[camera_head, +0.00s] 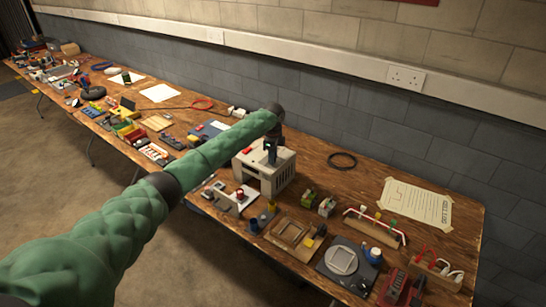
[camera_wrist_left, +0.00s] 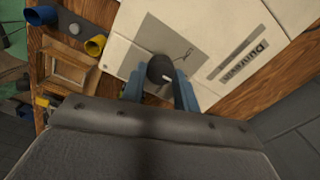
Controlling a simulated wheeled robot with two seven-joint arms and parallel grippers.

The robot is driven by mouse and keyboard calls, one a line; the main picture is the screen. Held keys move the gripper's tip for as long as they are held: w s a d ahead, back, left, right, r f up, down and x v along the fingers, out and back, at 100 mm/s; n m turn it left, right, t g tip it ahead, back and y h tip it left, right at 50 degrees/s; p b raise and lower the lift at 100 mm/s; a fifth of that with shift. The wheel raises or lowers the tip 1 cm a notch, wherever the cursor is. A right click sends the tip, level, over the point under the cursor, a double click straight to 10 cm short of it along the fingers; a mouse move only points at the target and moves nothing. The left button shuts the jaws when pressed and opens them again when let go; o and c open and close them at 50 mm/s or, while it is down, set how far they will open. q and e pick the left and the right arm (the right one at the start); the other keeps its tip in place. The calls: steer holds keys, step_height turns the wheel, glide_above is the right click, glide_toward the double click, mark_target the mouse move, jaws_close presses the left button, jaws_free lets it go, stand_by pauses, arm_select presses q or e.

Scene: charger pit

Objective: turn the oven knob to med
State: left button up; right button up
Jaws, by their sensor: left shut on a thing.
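The oven is a small off-white box (camera_head: 283,177) on the wooden table in the head view, with a dark opening in its front. In the left wrist view its pale top panel (camera_wrist_left: 122,50) carries a grey label plate and a round dark knob (camera_wrist_left: 160,68) with a light pointer mark. My left gripper (camera_head: 271,154) reaches down onto the oven top from above. In the left wrist view its two blue-grey fingers (camera_wrist_left: 160,88) stand on either side of the knob and are shut on it. The dial markings are too small to read. My right gripper is not in view.
A white bracket with a red knob (camera_head: 239,194) stands left of the oven. A wooden frame (camera_head: 293,236), a grey plate (camera_head: 343,262) and other small parts lie in front. A black cable ring (camera_head: 342,160) and paper sheet (camera_head: 416,204) lie behind and right. The wall is behind.

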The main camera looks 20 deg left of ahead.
arm_select(q)
steer(key=shift+r, duration=0.1)
stand_by(0.4)
steer(key=o, duration=0.8)
steer(key=shift+a, duration=0.1)
steer(key=shift+o, duration=0.8)
